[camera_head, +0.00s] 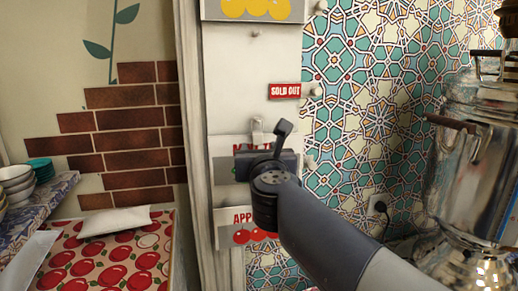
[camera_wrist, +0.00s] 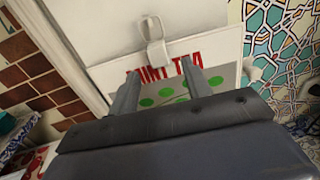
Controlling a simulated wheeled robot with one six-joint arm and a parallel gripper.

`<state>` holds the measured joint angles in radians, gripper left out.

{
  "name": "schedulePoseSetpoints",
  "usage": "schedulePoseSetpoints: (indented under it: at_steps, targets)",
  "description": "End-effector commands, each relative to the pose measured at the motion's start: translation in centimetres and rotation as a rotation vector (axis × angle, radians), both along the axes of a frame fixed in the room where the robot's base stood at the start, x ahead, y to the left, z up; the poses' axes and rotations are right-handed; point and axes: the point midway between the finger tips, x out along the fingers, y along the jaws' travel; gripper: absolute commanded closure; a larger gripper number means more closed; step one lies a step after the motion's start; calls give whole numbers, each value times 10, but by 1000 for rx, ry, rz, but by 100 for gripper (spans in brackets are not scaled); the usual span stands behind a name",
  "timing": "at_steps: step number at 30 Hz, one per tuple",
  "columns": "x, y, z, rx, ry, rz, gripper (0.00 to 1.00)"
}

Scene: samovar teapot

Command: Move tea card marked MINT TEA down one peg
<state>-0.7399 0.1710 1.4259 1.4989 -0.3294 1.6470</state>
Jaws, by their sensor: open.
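The MINT TEA card (camera_wrist: 231,52) is white with red lettering and green dots, and hangs on the white board. In the head view the card (camera_head: 226,146) is mostly hidden behind my gripper (camera_head: 265,150). In the wrist view my gripper (camera_wrist: 166,85) has its two fingers apart over the card's lower part, on either side of the green dots. Whether the fingers touch the card cannot be told. A pale hook-like piece (camera_wrist: 155,40) shows at the card's top. An apple card (camera_head: 228,225) with red fruit hangs below, partly hidden by my arm.
A card with yellow fruit (camera_head: 250,9) hangs at the top of the board. A bare peg (camera_head: 255,34) sits below it. A red SOLD OUT sign (camera_head: 284,91) is at the board's right edge. A metal samovar (camera_head: 478,150) stands right; stacked bowls (camera_head: 15,178) stand left.

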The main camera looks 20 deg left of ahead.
Motion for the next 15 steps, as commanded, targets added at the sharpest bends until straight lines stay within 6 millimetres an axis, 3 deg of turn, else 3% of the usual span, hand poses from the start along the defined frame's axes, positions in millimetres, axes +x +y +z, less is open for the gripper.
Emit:
schedulePoseSetpoints:
  at_steps: [9,15]
  targets:
    - [-53,-23,0,2,-1,1,54]
    - [-72,-31,0,0,-1,0,54]
